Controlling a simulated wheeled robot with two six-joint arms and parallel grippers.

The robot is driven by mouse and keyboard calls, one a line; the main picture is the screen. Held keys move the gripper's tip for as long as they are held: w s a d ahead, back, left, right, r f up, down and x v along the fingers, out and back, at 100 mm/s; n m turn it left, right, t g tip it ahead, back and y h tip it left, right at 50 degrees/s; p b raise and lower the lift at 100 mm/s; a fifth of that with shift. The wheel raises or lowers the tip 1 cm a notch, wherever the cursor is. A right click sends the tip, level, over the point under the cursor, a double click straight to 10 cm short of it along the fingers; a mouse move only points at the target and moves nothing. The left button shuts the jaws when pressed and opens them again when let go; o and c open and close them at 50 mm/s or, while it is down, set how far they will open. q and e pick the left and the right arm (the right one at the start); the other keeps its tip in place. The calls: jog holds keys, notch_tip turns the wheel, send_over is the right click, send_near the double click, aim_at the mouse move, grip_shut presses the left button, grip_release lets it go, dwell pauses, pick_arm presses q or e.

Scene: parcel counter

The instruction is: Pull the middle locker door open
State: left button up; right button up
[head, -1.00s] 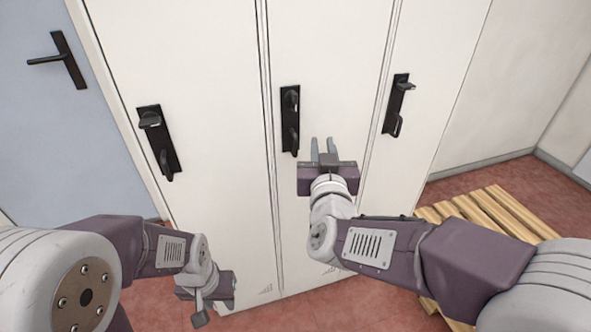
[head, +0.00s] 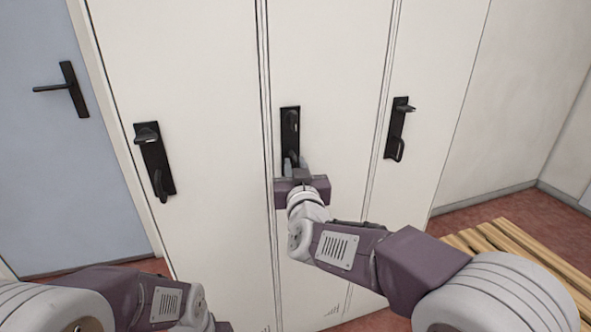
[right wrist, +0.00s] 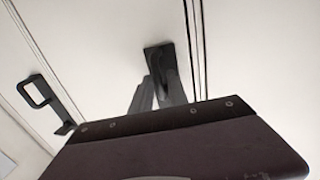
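The middle locker door (head: 335,60) is pale and looks shut, flush with its neighbours. Its black handle plate (head: 290,120) is upright near the door's left edge; it also shows in the right wrist view (right wrist: 158,57). My right gripper (head: 295,163) is at the lower end of this plate. Its two grey fingers are apart, one on each side of the handle's lower part, which they partly hide. Whether they touch it I cannot tell. Fingers (right wrist: 155,95) also show apart in the right wrist view. My left arm is at the bottom left; its fingers are out of view.
The left locker door (head: 190,60) and right locker door (head: 430,60) each have a black handle, (head: 155,162) and (head: 399,130). A blue door (head: 40,180) stands at the far left. A slatted wooden pallet (head: 520,250) lies on the red floor at the right.

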grip_shut()
dwell(1.4)
